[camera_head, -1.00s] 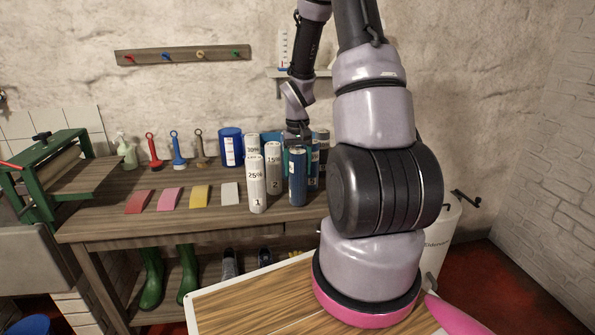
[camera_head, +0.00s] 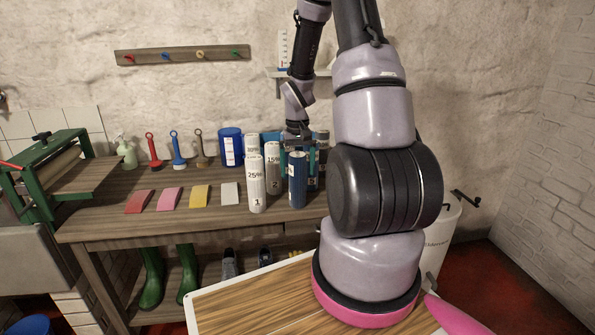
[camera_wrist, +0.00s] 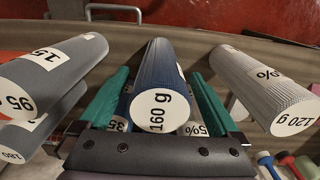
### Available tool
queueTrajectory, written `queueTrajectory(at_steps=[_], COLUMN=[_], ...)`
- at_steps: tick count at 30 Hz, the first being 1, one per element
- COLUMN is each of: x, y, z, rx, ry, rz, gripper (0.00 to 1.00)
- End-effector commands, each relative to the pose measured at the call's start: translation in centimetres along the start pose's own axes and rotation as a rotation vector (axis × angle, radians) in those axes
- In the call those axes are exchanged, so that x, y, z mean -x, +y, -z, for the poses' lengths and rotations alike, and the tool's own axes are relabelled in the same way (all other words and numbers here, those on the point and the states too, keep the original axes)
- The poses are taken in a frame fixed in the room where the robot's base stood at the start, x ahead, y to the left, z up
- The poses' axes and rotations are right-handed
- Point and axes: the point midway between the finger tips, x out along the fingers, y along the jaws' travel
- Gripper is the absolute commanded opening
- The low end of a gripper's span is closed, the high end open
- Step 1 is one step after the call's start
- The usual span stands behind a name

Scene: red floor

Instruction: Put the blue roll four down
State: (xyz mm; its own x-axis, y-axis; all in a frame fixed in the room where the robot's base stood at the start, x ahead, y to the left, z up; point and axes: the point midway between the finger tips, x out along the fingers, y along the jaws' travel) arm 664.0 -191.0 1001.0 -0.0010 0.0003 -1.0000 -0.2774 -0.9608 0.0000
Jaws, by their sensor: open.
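A dark blue roll (camera_head: 297,180) stands upright on the wooden bench; its number is not readable in the head view. In the wrist view a blue ribbed roll (camera_wrist: 165,65) with a white end marked 160 g lies between the two green fingers of my gripper (camera_wrist: 160,88). The fingers are open, one on each side of it, with a narrow gap visible on the right. In the head view my gripper (camera_head: 297,133) is at the top of the blue roll and partly hidden behind it and other rolls.
Pale roll one (camera_head: 257,185) and pale roll two (camera_head: 273,168) stand close on the left. Other rolls are crowded behind. A blue tub (camera_head: 231,147), colour blocks (camera_head: 199,196) and handled tools (camera_head: 178,150) are farther left. The bench (camera_head: 120,217) is clear at its front edge.

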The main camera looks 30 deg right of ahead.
Motion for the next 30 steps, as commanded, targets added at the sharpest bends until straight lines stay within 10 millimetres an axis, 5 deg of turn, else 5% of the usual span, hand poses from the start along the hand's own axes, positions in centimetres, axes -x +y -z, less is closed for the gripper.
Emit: queueTrajectory(at_steps=[12,22,30], x=[8.6,12.6,21.9], y=[0.0,-0.4,-3.6], z=[0.1,-0.4,-5.9], rx=[0.000,-0.001,-0.032], ry=[0.006,0.023,0.200], rz=[0.000,0.003,0.060], gripper=[0.98,0.98,0.98])
